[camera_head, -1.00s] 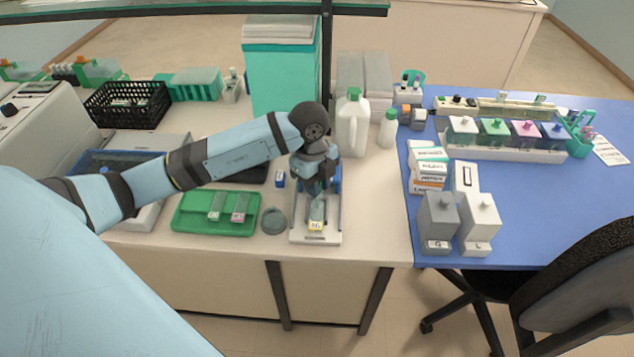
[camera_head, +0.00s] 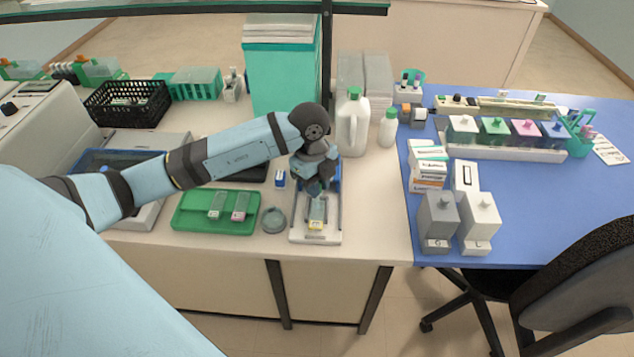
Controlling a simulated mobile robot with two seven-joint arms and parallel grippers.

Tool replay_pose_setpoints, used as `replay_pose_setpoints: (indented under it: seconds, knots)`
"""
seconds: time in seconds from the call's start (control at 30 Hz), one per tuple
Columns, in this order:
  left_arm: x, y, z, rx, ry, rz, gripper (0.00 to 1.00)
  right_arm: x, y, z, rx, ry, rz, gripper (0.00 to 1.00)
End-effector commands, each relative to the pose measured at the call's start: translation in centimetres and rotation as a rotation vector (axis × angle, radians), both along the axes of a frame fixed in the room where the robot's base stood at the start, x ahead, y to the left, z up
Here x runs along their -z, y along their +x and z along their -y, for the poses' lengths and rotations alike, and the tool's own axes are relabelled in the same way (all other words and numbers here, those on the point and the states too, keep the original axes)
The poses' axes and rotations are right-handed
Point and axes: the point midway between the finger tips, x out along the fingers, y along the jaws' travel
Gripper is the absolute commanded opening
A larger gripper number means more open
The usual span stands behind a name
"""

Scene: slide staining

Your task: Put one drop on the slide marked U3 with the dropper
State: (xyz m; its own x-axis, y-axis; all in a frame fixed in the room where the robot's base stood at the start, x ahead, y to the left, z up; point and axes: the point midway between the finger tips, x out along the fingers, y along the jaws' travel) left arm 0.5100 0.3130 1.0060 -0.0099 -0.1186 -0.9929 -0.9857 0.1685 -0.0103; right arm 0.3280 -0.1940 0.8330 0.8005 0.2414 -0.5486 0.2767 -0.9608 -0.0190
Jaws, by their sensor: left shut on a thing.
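My left gripper (camera_head: 316,190) is over the back part of a white slide stand (camera_head: 319,238), pointing down. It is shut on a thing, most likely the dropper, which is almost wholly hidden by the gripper. A glass slide (camera_head: 317,208) with a yellow label lies on the stand, just in front of and below the fingers. Two more slides lie on the green tray (camera_head: 188,219) to the left, one with a green label (camera_head: 215,212) and one with a pink label (camera_head: 239,214). I cannot read the markings on any label. My right gripper is not in view.
A round grey dish (camera_head: 274,219) lies between tray and stand. A small blue-and-white bottle (camera_head: 280,179) stands behind it. A white jug (camera_head: 352,125) and a green-capped bottle (camera_head: 388,130) stand behind right. Grey and white dispensers (camera_head: 438,222) stand on the blue bench top.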

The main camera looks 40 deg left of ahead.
Motion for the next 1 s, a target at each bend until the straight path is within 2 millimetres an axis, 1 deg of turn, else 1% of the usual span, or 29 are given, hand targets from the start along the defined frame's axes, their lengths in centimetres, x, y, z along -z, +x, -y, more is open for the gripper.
replay_pose_setpoints:
  seconds: [0.3, 0.43, 1.0]
  knots:
    - [0.1, 0.0, 0.0, 0.000, 0.000, -0.002, 0.00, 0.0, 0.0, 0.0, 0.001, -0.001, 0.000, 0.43]
    - [-0.3, 0.0, 0.0, 0.000, 0.000, -0.002, 0.00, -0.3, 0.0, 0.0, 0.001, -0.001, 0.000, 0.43]
    - [-5.0, 0.0, 0.0, 0.000, -0.001, 0.000, 0.00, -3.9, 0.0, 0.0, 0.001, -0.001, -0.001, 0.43]
